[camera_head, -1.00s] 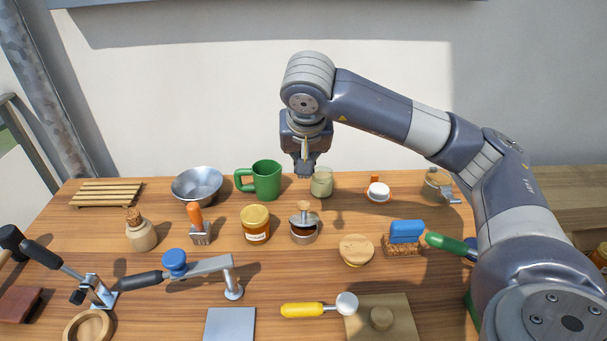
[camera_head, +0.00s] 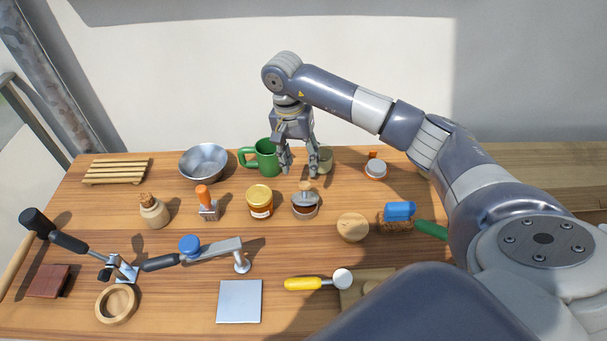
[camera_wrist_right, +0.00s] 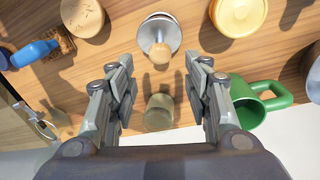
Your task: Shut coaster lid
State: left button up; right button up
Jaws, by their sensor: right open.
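I cannot tell for sure which thing is the coaster lid. A likely one is the metal lid with a wooden knob (camera_head: 306,189) on a small dark pot (camera_head: 305,209), mid-table; it also shows at the top of the wrist view (camera_wrist_right: 159,36). My right gripper (camera_head: 299,172) is open and empty, pointing down behind the lidded pot, beside a pale jar (camera_head: 325,160). In the wrist view its open fingers (camera_wrist_right: 164,75) flank the line of the knob and that jar (camera_wrist_right: 158,112). My left gripper is not in view.
A green mug (camera_head: 266,158) stands just left of the right gripper. A honey jar (camera_head: 260,201) is left of the lidded pot. A blue brush (camera_head: 399,212) lies right, and a clamp with a black handle (camera_head: 160,262) front left.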

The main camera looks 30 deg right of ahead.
aim_at(305, 183)
jog(key=f, duration=0.2)
jog(key=f+p, duration=0.1)
jog(key=f, duration=0.3)
jog(key=shift+s+d, duration=0.25)
jog(key=shift+d, duration=0.05)
jog(key=shift+f+p, duration=0.3)
jog(key=shift+f, duration=0.3)
grip_shut()
jog(key=shift+d, duration=0.15)
